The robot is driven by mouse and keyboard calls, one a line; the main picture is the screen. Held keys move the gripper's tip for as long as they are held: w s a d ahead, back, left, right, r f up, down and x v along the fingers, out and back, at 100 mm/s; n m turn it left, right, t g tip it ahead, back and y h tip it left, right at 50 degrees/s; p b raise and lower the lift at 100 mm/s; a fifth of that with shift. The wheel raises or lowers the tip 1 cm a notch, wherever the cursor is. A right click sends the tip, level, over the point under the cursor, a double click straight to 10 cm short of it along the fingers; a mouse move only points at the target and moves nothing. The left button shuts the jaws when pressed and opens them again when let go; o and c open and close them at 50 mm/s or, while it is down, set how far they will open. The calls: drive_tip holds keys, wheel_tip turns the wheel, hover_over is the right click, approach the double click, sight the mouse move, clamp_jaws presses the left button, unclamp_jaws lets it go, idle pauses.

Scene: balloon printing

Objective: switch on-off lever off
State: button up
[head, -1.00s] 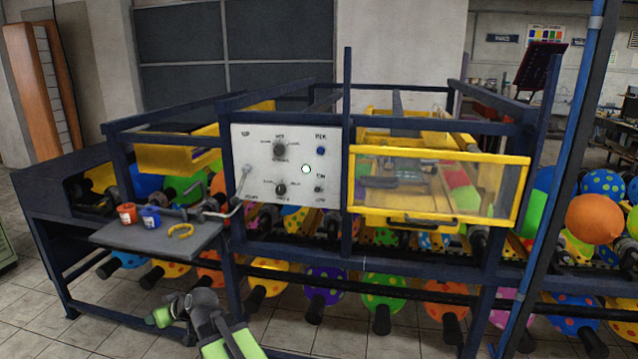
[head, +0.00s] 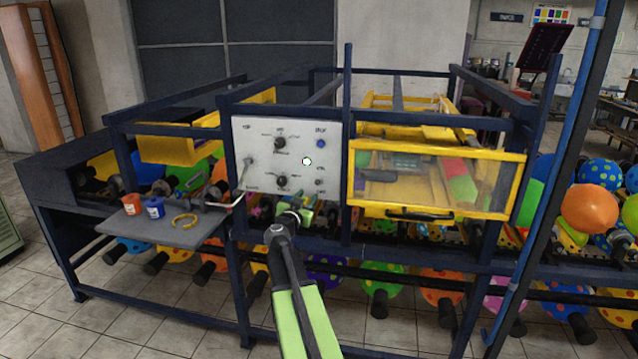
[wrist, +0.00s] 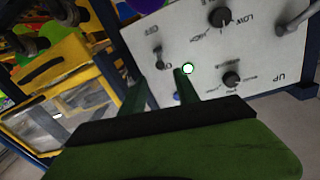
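The on-off lever (head: 319,182) is a small dark toggle low on the right side of the white control panel (head: 262,155). In the wrist view the lever (wrist: 158,60) stands near an "ON" label, with the panel turned upside down. Its set position is too small to tell. My gripper (head: 308,208) is just below the panel in the head view. In the wrist view my gripper (wrist: 160,84) has two dark green fingers apart with nothing between them. They point at the panel near the lever, seemingly not touching it.
A blue button (head: 320,143), two round knobs (head: 281,143) and a bent up-down lever (head: 243,178) share the panel. A yellow-framed clear cover (head: 440,180) is to the right. A grey shelf (head: 185,236) with cups juts out left. Dark frame posts flank the panel.

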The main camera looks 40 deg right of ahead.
sight(318, 182)
drive_tip(key=x, duration=1.2)
drive_tip(key=shift+w+d, duration=0.1)
drive_tip(key=shift+d, duration=0.05)
clamp_jaws()
